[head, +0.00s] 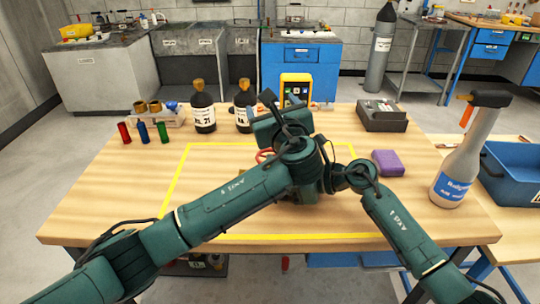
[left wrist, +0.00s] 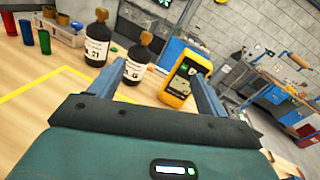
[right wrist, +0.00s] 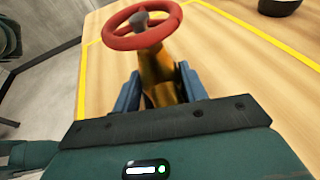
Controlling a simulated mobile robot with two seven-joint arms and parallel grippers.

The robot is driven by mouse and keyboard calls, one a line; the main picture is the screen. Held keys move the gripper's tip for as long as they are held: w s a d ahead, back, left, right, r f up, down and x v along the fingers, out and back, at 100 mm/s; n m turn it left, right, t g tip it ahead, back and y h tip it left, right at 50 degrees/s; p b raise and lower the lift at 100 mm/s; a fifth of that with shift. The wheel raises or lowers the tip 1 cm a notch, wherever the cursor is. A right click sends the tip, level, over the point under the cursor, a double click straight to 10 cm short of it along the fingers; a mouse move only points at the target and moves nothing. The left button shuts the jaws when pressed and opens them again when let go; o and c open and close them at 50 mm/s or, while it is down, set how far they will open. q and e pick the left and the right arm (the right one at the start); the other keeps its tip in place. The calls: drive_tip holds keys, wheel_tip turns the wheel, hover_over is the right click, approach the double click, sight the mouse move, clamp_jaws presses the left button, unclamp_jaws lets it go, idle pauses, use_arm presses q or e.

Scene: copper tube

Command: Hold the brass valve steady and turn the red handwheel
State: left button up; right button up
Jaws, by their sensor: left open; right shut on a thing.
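The brass valve (right wrist: 158,72) stands between the fingers of my right gripper (right wrist: 158,88), which is shut on its body. The red handwheel (right wrist: 140,31) sits on top of the valve in the right wrist view, clear of the right fingers.
Yellow tape (head: 178,178) marks a square on the wooden bench (head: 110,200). Behind it stand dark bottles (head: 203,112) and a yellow meter (head: 296,80). A purple block (head: 387,162) and a spray bottle (head: 460,160) are at right, coloured tubes (head: 143,132) at left.

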use_arm(q)
drive_tip(key=w+d+r+m+g+h, duration=0.2)
drive_tip(key=w+m+h, duration=0.2)
drive_tip(key=m+h, duration=0.5)
drive_tip(key=w+d+r+m+g+h, duration=0.15)
drive_tip(key=w+m+h, duration=0.25)
drive_tip(key=m+h, duration=0.45)
drive_tip(key=s+a+f+m+g, duration=0.35)
drive_tip(key=s+a+g, duration=0.3)
drive_tip(key=g, duration=0.25)
drive_tip(key=s+a+f+m+g, duration=0.3)
drive_tip(key=s+a+m+g, duration=0.2)
drive_tip(key=a+g, duration=0.3)
drive_tip(key=shift+y, duration=0.35)
drive_tip(key=x, duration=1.1)
drive_tip(key=shift+s+d+f, duration=0.15)
drive_tip(key=shift+d+f, duration=0.05)
drive_tip(key=shift+f, duration=0.05)
drive_tip(key=shift+c, duration=0.4)
drive_tip(key=c, duration=0.9)
